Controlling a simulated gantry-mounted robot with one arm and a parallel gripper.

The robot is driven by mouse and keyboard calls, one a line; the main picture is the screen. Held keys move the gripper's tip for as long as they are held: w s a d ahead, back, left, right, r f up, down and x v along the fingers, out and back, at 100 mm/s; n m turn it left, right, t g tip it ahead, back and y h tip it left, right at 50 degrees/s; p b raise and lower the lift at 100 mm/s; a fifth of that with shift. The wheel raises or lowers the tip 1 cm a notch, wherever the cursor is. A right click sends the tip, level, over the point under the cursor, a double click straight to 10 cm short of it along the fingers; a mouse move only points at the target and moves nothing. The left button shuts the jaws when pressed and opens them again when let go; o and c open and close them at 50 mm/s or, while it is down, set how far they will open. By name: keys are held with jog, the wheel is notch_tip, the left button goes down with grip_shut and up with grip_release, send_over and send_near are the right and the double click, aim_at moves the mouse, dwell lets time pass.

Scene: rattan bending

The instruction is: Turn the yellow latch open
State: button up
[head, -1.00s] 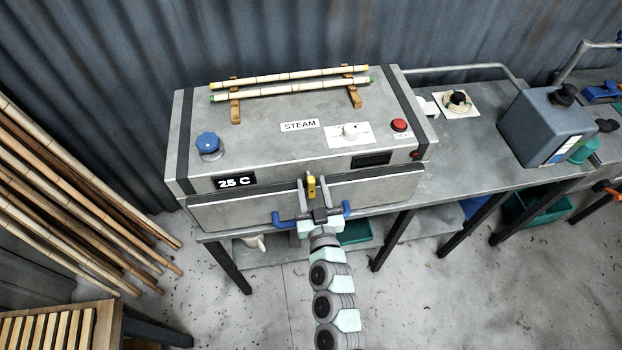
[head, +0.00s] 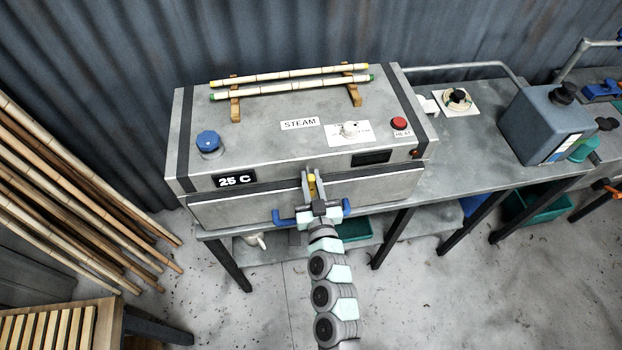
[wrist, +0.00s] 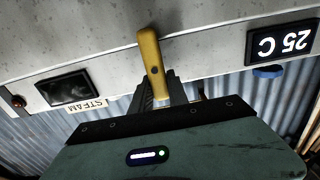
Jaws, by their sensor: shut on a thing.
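The yellow latch (head: 312,179) is on the front of the grey steam box (head: 262,160), near the middle of its front face. In the wrist view the latch (wrist: 150,50) is a yellow bar with a dark round spot, running roughly in line with my fingers and tilted slightly. My gripper (head: 313,188) reaches the box front from below. In the wrist view my dark gripper (wrist: 157,92) is shut on the latch's near end, partly hiding it. The front panel (head: 245,207) shows no visible gap.
Two canes (head: 290,82) rest on wooden holders on the box top. A blue knob (head: 209,143), a white dial (head: 350,130) and a red button (head: 400,123) are also on top. A blue-grey canister (head: 545,125) stands on the bench (head: 470,145). Long poles (head: 85,205) lean at left.

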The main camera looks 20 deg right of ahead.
jog(key=shift+d, duration=0.1)
grip_shut()
jog(key=m+b, duration=0.2)
jog(key=m, duration=0.1)
jog(key=d+m+b, duration=0.1)
jog(key=shift+s+f+m+b, duration=0.15)
jog(key=shift+f+m+b, duration=0.1)
jog(key=shift+m+b, duration=0.1)
jog(key=m+b, duration=0.2)
jog(key=m, duration=0.1)
jog(key=d+m, duration=0.1)
jog(key=shift+s+f+m+b, duration=0.1)
jog(key=shift+f+m+b, duration=0.2)
jog(key=shift+b, duration=0.1)
jog(key=m, duration=0.1)
jog(key=m+b, duration=0.1)
jog(key=m, duration=0.1)
jog(key=f+m+b, duration=0.1)
jog(key=m, duration=0.1)
jog(key=shift+d, duration=0.25)
jog(key=shift+f+m+b, duration=0.15)
jog(key=shift+m+b, duration=0.1)
jog(key=shift+m, duration=0.7)
jog(key=shift+f+m+b, duration=0.15)
jog(key=shift+m+b, duration=0.05)
jog(key=shift+m, duration=0.7)
jog(key=o, duration=0.9)
grip_release()
jog(key=shift+c, duration=0.2)
jog(key=shift+f, duration=0.1)
